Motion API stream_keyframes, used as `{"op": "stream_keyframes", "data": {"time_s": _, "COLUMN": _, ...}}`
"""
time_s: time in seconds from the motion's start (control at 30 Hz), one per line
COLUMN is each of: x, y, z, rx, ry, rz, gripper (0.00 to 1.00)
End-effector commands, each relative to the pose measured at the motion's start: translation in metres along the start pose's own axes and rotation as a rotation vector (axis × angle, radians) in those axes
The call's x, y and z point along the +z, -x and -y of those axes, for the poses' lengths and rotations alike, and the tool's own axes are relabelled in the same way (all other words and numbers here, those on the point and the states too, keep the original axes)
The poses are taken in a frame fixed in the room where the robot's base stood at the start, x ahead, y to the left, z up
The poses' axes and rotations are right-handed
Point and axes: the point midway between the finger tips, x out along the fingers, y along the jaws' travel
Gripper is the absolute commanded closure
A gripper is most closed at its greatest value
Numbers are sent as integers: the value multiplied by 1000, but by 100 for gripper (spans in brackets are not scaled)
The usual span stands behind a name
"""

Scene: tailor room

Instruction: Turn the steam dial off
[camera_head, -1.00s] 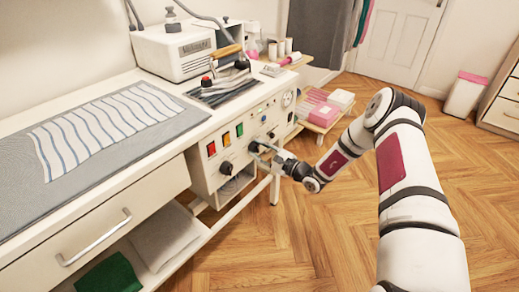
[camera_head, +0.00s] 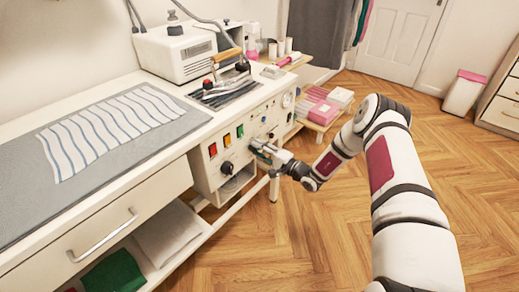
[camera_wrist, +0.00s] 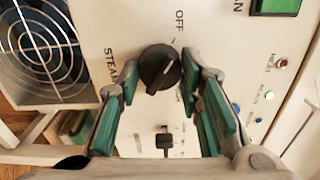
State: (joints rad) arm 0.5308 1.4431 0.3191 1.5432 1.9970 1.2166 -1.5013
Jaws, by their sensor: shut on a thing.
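The steam dial (camera_wrist: 160,68) is a round black knob on the pale front panel (camera_wrist: 95,25). In the wrist view the word STEAM stands to its left and OFF above it, slightly right. In the head view my gripper (camera_head: 258,149) is at the panel and largely hides this dial.
Another black knob (camera_head: 227,168) sits left of my gripper, below coloured switches (camera_head: 226,141). A small black switch (camera_wrist: 164,141) lies between my fingers' bases. A round grille (camera_wrist: 42,42) is at the left. An iron (camera_head: 228,80) rests on the table above.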

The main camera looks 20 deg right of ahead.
Motion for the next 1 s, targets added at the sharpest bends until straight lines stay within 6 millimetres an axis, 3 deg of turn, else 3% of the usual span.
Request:
{"op": "stream_keyframes", "data": {"time_s": 0.7, "x": 0, "y": 0, "z": 0, "rx": 0, "ry": 75, "rz": 0, "gripper": 95}}
{"op": "stream_keyframes", "data": {"time_s": 0.73, "x": 0, "y": 0, "z": 0, "rx": 0, "ry": 75, "rz": 0, "gripper": 62}}
{"op": "stream_keyframes", "data": {"time_s": 0.8, "x": 0, "y": 0, "z": 0, "rx": 0, "ry": 75, "rz": 0, "gripper": 47}}
{"op": "stream_keyframes", "data": {"time_s": 1.0, "x": 0, "y": 0, "z": 0, "rx": 0, "ry": 74, "rz": 0, "gripper": 46}}
